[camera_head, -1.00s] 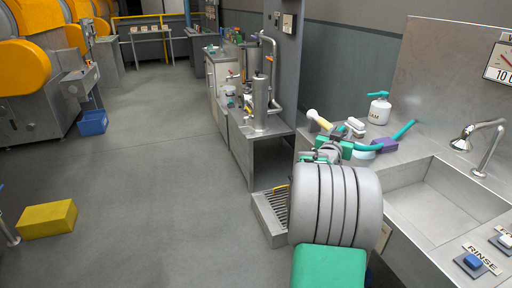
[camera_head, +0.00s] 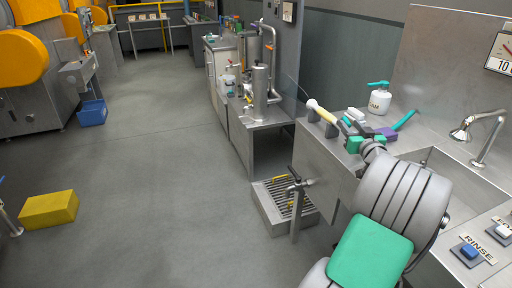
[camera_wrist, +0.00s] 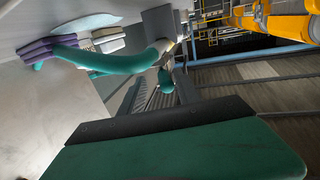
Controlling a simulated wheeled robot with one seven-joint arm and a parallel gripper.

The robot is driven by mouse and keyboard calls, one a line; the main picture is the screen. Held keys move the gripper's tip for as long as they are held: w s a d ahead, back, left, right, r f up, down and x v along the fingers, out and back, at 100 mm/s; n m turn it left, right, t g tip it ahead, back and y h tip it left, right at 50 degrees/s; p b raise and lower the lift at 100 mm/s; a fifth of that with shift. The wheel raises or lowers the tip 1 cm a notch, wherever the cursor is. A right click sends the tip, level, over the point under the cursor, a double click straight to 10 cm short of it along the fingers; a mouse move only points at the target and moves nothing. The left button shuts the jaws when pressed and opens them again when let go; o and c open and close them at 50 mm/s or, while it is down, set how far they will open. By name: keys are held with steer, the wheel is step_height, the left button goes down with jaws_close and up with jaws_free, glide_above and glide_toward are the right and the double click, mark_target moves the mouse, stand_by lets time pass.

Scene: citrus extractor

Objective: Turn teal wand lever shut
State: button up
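A teal hose or handle (camera_head: 404,120) sticks out of a purple block (camera_head: 386,134) on the counter. In the wrist view a curved teal hose (camera_wrist: 110,62) runs from the purple piece (camera_wrist: 48,46) toward a grey block, with a small rounded teal part (camera_wrist: 165,82) just below its end. I cannot tell for sure whether that part is the lever. A wand with a yellow grip (camera_head: 322,114) and pale tip lies along the counter's left edge. My gripper (camera_head: 355,138) is close by, to its right. Its fingertips are hidden, and a green panel fills the lower wrist view.
A white bottle with a teal pump (camera_head: 380,100) stands behind. The sink (camera_head: 435,168), its faucet (camera_head: 485,138) and a blue rinse button (camera_head: 470,252) are on the right. A floor grate (camera_head: 275,200) and a tap (camera_head: 297,187) stand below left.

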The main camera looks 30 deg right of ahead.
steer(key=a+v, duration=0.1)
steer(key=v, duration=0.6)
steer(key=w+a+n+g+y+p, duration=0.2)
steer(key=w+a+n+y+p, duration=0.15)
steer(key=w+a, duration=0.75)
steer(key=w+a+n+g+y+p, duration=0.1)
steer(key=a+g+y+p, duration=0.2)
steer(key=a, duration=1.5)
steer(key=shift+w+r+g+y+p, duration=0.25)
steer(key=shift+w+g+y+p, duration=0.15)
steer(key=shift+p, duration=0.5)
steer(key=shift+a, duration=0.15)
